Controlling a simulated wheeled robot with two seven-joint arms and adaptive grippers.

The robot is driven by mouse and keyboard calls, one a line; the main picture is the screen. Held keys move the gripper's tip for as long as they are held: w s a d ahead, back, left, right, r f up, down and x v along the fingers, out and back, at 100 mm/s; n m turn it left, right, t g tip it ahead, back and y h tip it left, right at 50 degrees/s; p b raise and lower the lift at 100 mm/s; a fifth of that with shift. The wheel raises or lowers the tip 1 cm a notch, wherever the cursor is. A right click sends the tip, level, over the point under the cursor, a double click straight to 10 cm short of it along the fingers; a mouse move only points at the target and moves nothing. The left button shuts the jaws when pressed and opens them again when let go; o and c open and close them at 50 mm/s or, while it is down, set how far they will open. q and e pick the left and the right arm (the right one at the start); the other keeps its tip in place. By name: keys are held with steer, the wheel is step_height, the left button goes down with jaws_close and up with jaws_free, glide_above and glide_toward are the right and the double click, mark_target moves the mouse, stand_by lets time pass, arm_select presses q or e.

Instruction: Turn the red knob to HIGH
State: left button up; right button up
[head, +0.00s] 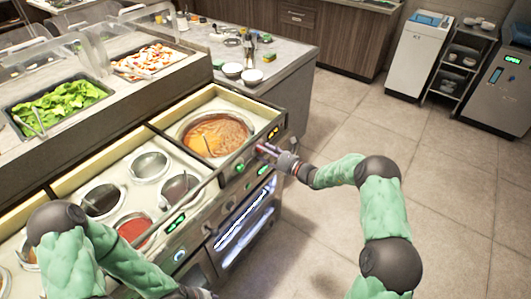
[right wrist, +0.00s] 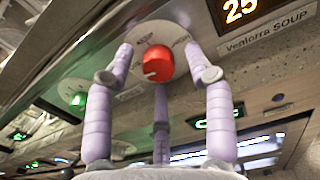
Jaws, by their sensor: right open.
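The red knob (right wrist: 159,65) sits on a round pale dial plate in the right wrist view. Its white mark points to the lower left, and the dial lettering is too blurred to read surely. My right gripper (head: 267,150) is at the counter's front panel, below the soup pot. In the right wrist view its lilac fingers are spread around the knob, two at the sides and one below. They look open, and I cannot tell whether any finger touches it. In the head view the fingers cover the knob. My left arm shows at lower left; its gripper is out of view.
A soup pot (head: 216,135) with a ladle sits in the counter above the panel. A green knob (right wrist: 78,99) is left of the red one. A display (right wrist: 241,10) reads 25 above a "Venlorra SOUP" label. The floor at right is clear.

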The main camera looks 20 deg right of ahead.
jaws_close()
